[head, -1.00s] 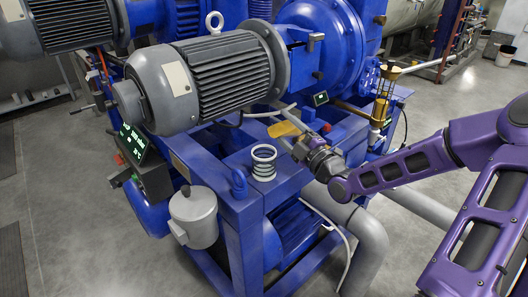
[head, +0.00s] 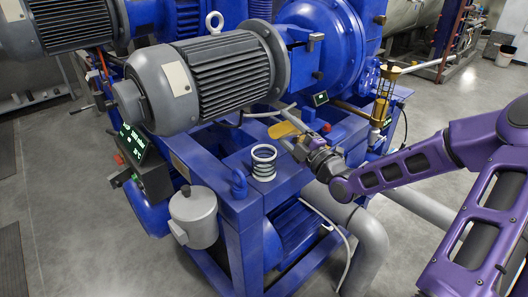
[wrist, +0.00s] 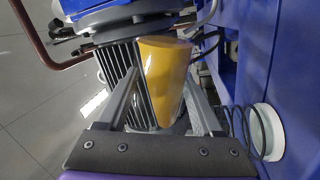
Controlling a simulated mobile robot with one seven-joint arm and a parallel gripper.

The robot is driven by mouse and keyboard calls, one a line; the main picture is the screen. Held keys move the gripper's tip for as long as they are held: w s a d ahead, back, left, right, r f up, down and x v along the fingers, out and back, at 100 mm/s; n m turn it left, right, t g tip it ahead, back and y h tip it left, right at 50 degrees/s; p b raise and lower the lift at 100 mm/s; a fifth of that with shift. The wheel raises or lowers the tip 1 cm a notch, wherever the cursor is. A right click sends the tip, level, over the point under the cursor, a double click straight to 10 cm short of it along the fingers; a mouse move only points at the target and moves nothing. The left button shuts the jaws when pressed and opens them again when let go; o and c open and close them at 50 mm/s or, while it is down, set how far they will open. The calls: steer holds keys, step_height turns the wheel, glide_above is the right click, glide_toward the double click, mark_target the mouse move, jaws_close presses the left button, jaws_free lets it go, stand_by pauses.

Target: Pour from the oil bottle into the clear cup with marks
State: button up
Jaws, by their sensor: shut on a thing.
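The oil bottle (head: 283,130) is a yellow container held between the fingers of my gripper (head: 294,137). In the head view it lies tilted well over, above the blue frame. The wrist view shows the yellow bottle (wrist: 168,82) between both fingers of my gripper (wrist: 162,105), which are shut on it. The clear cup with marks (head: 264,162) stands upright on the blue frame, below and left of the bottle, with pale and dark bands. It also shows at the right of the wrist view (wrist: 268,132). The bottle is apart from the cup. No stream of oil is visible.
A large grey motor (head: 210,80) overhangs the frame on the left, close to the bottle. A lidded grey pot (head: 194,216) hangs at the front left corner. A brass-coloured fitting (head: 382,100) stands upright to the right. A blue post (head: 239,183) rises beside the cup.

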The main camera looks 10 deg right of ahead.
steer(key=shift+w+d+f+n+y, duration=0.15)
steer(key=shift+n+y, duration=0.25)
steer(key=shift+n, duration=0.5)
stand_by(1.1)
steer(key=shift+r+n+g, duration=0.3)
steer(key=shift+r+n, duration=0.3)
steer(key=shift+n, duration=0.6)
stand_by(3.9)
